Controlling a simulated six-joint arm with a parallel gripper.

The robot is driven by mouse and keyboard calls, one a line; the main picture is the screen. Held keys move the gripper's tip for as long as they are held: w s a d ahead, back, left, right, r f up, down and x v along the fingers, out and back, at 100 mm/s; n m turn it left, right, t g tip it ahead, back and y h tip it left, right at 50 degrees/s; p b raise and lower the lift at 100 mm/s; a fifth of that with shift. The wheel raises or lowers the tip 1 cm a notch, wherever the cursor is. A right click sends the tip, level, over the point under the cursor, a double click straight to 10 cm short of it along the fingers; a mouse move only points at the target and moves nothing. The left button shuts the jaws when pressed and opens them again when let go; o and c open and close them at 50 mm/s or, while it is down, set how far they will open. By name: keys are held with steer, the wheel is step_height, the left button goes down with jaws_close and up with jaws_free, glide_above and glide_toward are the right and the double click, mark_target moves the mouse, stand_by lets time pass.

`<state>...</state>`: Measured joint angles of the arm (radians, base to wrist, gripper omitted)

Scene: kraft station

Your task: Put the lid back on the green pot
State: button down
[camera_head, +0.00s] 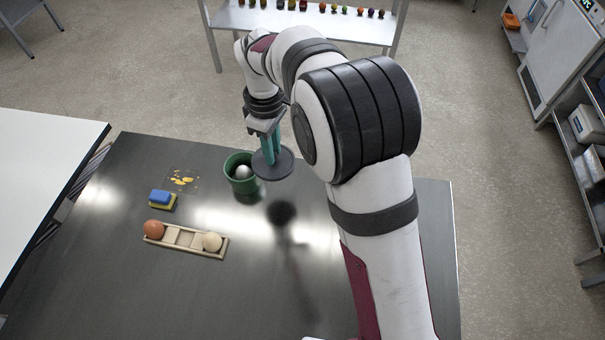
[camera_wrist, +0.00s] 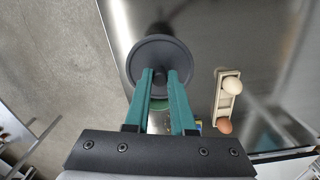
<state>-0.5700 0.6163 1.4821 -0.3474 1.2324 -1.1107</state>
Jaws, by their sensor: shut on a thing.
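The green pot (camera_head: 241,183) stands open on the dark metal table, with a pale round thing (camera_head: 244,172) showing inside it. My gripper (camera_head: 271,153) is shut on the dark grey round lid (camera_head: 273,167), holding it above the table just right of the pot. In the wrist view, the teal fingers (camera_wrist: 160,75) close on the middle of the lid (camera_wrist: 162,52), where the knob is mostly hidden. Only a sliver of the green pot (camera_wrist: 160,104) shows below the lid there, between and beside the fingers.
A wooden tray (camera_head: 187,238) with a brown egg (camera_head: 153,229) and a cream egg (camera_head: 212,241) lies at the front left. A blue and yellow sponge (camera_head: 162,199) and a yellow-spotted patch (camera_head: 181,180) lie left of the pot. The table's right front is clear.

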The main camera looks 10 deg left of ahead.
steer(key=w+a, duration=0.2)
steer(key=a, duration=0.7)
steer(key=shift+s+d+f, duration=0.1)
steer(key=shift+f, duration=1.3)
steer(key=shift+s+f, duration=0.1)
steer(key=shift+f, duration=1.25)
steer(key=shift+f, duration=0.15)
steer(key=c, duration=0.7)
jaws_free()
steer(key=shift+o, duration=0.4)
steer(key=o, duration=0.4)
